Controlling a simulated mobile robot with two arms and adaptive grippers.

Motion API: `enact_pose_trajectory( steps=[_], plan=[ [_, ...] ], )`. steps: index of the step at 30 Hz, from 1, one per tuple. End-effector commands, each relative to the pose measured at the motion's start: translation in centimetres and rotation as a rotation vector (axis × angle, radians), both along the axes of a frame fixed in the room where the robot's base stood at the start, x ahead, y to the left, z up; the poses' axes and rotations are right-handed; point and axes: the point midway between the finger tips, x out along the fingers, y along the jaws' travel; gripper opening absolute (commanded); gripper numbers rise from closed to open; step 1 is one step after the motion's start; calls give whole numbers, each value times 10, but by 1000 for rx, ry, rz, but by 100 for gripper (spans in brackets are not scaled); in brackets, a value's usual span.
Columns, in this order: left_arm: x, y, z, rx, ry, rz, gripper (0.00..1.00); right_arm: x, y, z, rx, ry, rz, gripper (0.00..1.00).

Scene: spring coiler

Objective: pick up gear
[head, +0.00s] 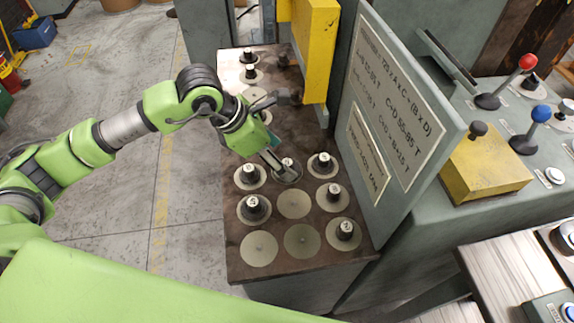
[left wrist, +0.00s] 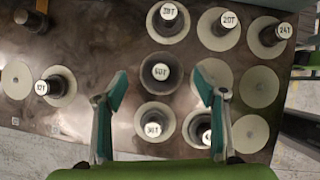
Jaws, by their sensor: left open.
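My left gripper (head: 272,163) is in the head view over the dark gear table, beside a gear (head: 287,165) with a dark hub and white top. In the left wrist view my open, empty fingers (left wrist: 160,88) stand either side of a dark gear (left wrist: 160,72) whose label looks like 60T. I cannot tell the height of the fingertips above it. Other gears sit around it, such as one at left (head: 250,175), one at right (head: 322,162) and one at lower left (head: 254,208). A finger partly hides a gear in the left wrist view (left wrist: 203,130). My right gripper is not seen.
The gear table (head: 233,225) has bare round discs (head: 302,240) near its front. A grey sign panel (head: 395,120) stands along its right side and a yellow upright (head: 315,50) behind. A control desk with red (head: 527,62) and blue (head: 541,113) knobs is at right. Open floor lies left.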

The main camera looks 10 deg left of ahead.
Motion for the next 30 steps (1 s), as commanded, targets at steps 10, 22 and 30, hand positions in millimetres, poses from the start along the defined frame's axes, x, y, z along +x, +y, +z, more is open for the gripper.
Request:
enact_pose_trajectory(
  steps=[10,22,30],
  plan=[
    [9,-16,-34,-1,1,-2,64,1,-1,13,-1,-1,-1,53],
    [9,-16,-34,-1,1,-1,12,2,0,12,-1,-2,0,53],
    [10,-16,-33,-2,-2,-1,12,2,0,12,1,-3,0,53]
  ],
)
